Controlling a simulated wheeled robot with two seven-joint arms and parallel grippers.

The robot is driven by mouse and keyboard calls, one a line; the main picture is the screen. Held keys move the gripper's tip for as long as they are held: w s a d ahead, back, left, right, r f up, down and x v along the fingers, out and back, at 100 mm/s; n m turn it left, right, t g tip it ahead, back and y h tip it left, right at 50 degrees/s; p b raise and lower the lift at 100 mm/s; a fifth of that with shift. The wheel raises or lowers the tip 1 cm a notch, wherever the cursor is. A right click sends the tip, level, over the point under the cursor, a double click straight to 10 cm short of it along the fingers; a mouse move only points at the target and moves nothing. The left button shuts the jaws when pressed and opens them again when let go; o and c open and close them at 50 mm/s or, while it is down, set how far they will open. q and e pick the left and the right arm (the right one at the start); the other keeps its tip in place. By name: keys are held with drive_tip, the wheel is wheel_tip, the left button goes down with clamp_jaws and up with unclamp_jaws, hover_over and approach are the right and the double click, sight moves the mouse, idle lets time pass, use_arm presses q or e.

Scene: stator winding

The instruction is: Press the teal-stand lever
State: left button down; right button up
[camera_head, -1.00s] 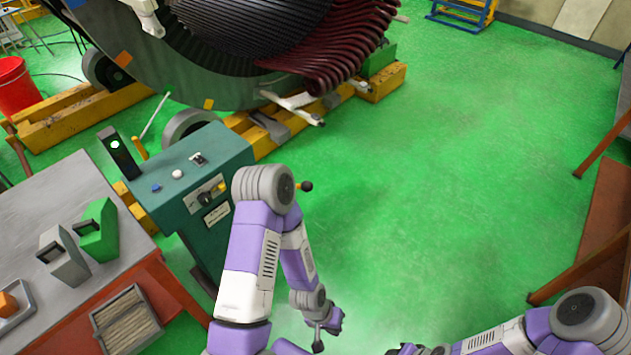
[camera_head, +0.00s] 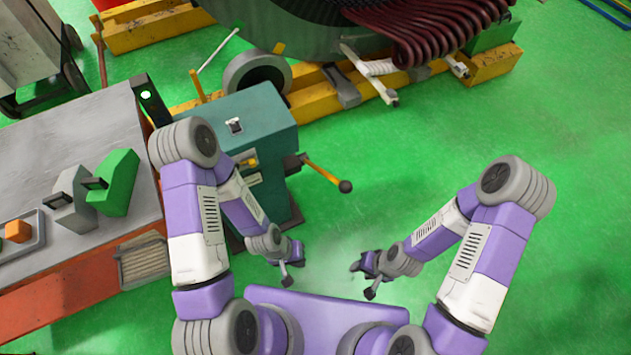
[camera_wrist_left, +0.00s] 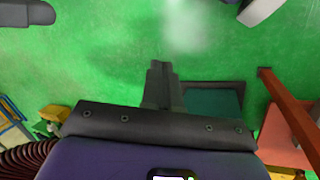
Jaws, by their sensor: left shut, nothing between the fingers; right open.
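The teal stand (camera_head: 250,125) is left of centre in the head view, partly behind my left arm. Its lever (camera_head: 326,174) sticks out of the right side, a yellow rod sloping down to a black knob (camera_head: 345,187). My left gripper (camera_head: 298,252) is below and left of the knob, apart from it. In the left wrist view its fingers (camera_wrist_left: 161,70) are closed together with nothing between them. My right gripper (camera_head: 360,264) is below the knob, open and apart from the lever. The lever cannot be made out in the left wrist view.
A grey-topped workbench (camera_head: 75,135) with a green block (camera_head: 115,182) and an orange cube (camera_head: 18,231) stands at the left. The large stator with dark red coils (camera_head: 430,35) sits on yellow beams (camera_head: 490,72) at the back. Green floor at the right is clear.

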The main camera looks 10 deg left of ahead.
drive_tip(key=shift+s+d, duration=0.1)
drive_tip(key=shift+s, duration=0.1)
drive_tip(key=shift+o, duration=0.6)
use_arm(q)
drive_tip(key=s+d+f+n+g+h+b, duration=0.25)
drive_tip(key=f+n+b, duration=0.2)
drive_tip(key=f, duration=0.25)
drive_tip(key=s+d+f+n+g+h+b, duration=0.2)
drive_tip(key=d+f+n+g+b, duration=0.15)
drive_tip(key=f+b, duration=0.3)
drive_tip(key=w+d+f+n+t+h+b, duration=0.2)
drive_tip(key=w+d+f+n+h+b, duration=0.15)
drive_tip(key=d+n+h, duration=0.3)
drive_tip(key=w+r+n+t+h+b, duration=0.1)
drive_tip(key=w+r+n+t+h, duration=0.25)
drive_tip(key=w+n+t, duration=0.85)
drive_tip(key=w+a+f+n+t+y, duration=0.1)
drive_tip(key=w+a+n+t+y, duration=0.5)
drive_tip(key=n+t, duration=0.4)
drive_tip(key=shift+w+a+f+t+y, duration=0.2)
drive_tip(key=shift+a+t+y, duration=0.4)
drive_tip(key=shift+a, duration=0.55)
use_arm(e)
wheel_tip(320, 180, down, 16)
drive_tip(key=shift+r, duration=0.2)
